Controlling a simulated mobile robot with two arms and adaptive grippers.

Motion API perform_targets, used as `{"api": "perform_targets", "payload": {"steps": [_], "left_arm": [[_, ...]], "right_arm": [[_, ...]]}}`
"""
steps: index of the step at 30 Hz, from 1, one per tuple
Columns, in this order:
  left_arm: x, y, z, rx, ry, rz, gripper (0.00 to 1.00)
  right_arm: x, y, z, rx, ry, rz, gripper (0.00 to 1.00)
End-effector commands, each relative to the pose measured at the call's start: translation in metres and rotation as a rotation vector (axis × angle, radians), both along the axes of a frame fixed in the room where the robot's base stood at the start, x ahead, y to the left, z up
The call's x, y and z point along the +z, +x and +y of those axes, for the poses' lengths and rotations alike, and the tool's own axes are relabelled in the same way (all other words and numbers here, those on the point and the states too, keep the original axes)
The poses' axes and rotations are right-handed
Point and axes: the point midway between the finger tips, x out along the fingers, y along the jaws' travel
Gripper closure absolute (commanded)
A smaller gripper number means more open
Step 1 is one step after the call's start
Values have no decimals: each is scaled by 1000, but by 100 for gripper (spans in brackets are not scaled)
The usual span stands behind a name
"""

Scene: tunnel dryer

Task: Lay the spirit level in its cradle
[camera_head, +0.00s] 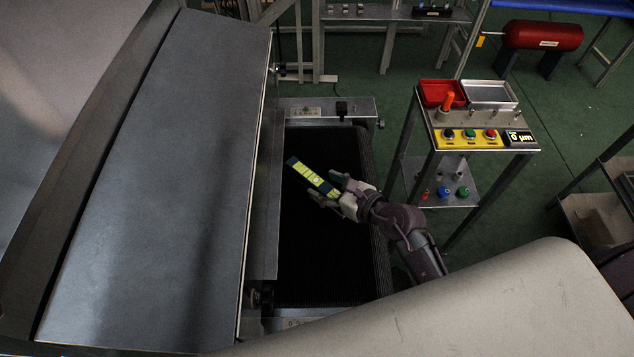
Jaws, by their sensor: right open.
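The spirit level (313,177) is a slim yellow bar with dark ends. It shows over the black belt of the dryer, slanting down to the right. My right gripper (340,196) is at the level's lower right end, its jaws open around or beside that end; I cannot tell whether they touch it. The fingers partly hide that end. I cannot tell whether the level rests on the belt or is above it. I cannot make out the cradle for certain. My left gripper is not in view.
The dryer's large grey cover (160,180) stands left of the black belt (325,255). To the right is a stand with a yellow button panel (470,136), a red bin (440,92) and a metal tray (489,95). A red tank (543,35) stands at the back right.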

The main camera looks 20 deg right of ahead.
Motion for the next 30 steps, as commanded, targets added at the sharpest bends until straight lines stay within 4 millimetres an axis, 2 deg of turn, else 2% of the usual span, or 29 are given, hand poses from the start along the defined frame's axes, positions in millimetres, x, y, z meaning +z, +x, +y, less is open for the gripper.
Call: {"api": "perform_targets", "payload": {"steps": [3,11,22,23,30], "left_arm": [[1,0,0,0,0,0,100],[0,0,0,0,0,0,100],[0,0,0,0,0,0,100],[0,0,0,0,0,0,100],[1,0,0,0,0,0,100]], "right_arm": [[-5,10,6,-1,2,1,37],[-7,12,7,0,0,1,37],[-7,11,6,0,0,1,97],[-7,11,6,0,0,1,100],[-4,12,6,-2,1,-4,100]]}}
